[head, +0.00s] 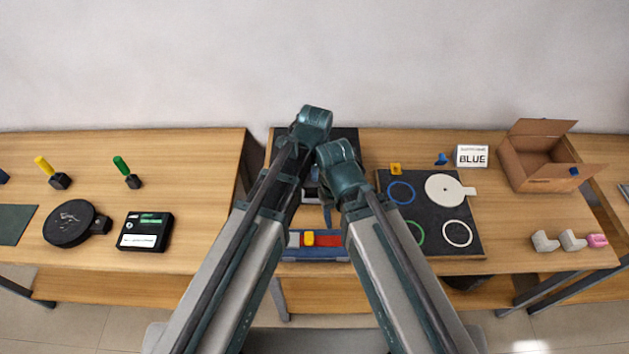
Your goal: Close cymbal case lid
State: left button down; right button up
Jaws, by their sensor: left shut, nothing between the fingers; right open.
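Both my arms reach in over the middle of the table. The end of my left arm, with the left gripper (311,188), is the higher one; it is shut and empty. My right gripper (327,212) is open, just below and to the right; its fingers are largely hidden by my arm. A dark panel (346,143) shows partly behind my arms, at the back of the middle table. It may be the cymbal case or its lid, but my arms cover most of it, so I cannot tell how far the lid is open.
A blue tray (316,254) with coloured blocks lies at the front. A black round object (70,222) and black device (145,231) lie left.

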aim_at(315, 201)
pick_arm(q)
jog(key=f+b, duration=0.4)
jog(key=w+f+b, duration=0.1)
jog(key=f+b, duration=0.4)
jog(key=w+f+b, duration=0.1)
jog(key=f+b, duration=0.3)
jog(key=shift+f, duration=0.35)
pick_arm(e)
notch_tip(315, 201, down, 14)
jog(key=shift+r, duration=0.15)
